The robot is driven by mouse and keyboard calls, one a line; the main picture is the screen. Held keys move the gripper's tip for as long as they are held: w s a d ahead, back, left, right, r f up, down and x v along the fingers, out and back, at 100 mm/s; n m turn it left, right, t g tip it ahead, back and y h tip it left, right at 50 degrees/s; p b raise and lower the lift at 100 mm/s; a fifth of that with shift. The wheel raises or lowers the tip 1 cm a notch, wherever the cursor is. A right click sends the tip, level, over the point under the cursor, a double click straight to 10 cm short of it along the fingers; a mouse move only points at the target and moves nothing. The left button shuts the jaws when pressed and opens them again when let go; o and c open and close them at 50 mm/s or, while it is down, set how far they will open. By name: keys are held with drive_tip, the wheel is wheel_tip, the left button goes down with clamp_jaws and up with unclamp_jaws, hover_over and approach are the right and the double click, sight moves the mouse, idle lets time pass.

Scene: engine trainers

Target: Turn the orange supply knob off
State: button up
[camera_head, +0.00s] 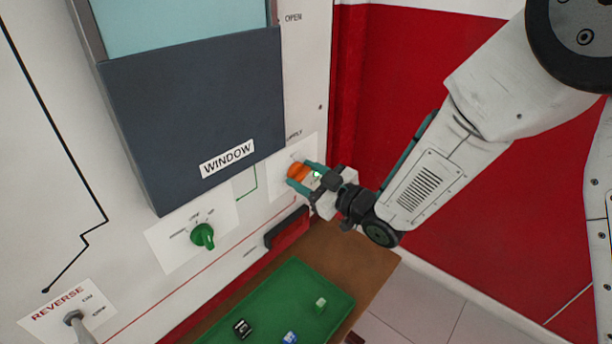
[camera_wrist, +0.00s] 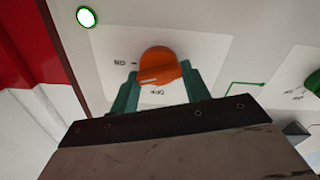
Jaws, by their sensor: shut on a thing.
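The orange supply knob (camera_head: 297,171) sits on a white label plate on the upright panel, right of the dark window cover. My gripper (camera_head: 306,176) reaches it from the right, with its teal fingers on either side of the knob. In the wrist view the orange knob (camera_wrist: 158,66) shows between the two teal fingertips (camera_wrist: 157,84), and a pale pointer line on it slants toward the left. My gripper is shut on the knob. Small lettering lies left of and below the knob; part of the plate is hidden behind the fingers.
A green knob (camera_head: 203,236) is on a plate to the lower left, and a REVERSE lever (camera_head: 73,318) is farther left. A dark handle (camera_head: 287,228) juts out below the orange knob. A green mat (camera_head: 270,300) with small blocks lies on the brown shelf below.

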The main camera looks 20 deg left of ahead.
drive_tip(key=n, duration=0.7)
drive_tip(key=shift+s, duration=0.15)
drive_tip(key=n, duration=0.4)
drive_tip(key=shift+f, duration=0.15)
drive_tip(key=shift+n, duration=1.6)
drive_tip(key=shift+f+n, duration=0.1)
drive_tip(key=shift+n, duration=0.2)
drive_tip(key=o, duration=1)
drive_tip(key=v, duration=0.7)
drive_tip(key=shift+s+d, duration=0.2)
drive_tip(key=shift+d, duration=0.15)
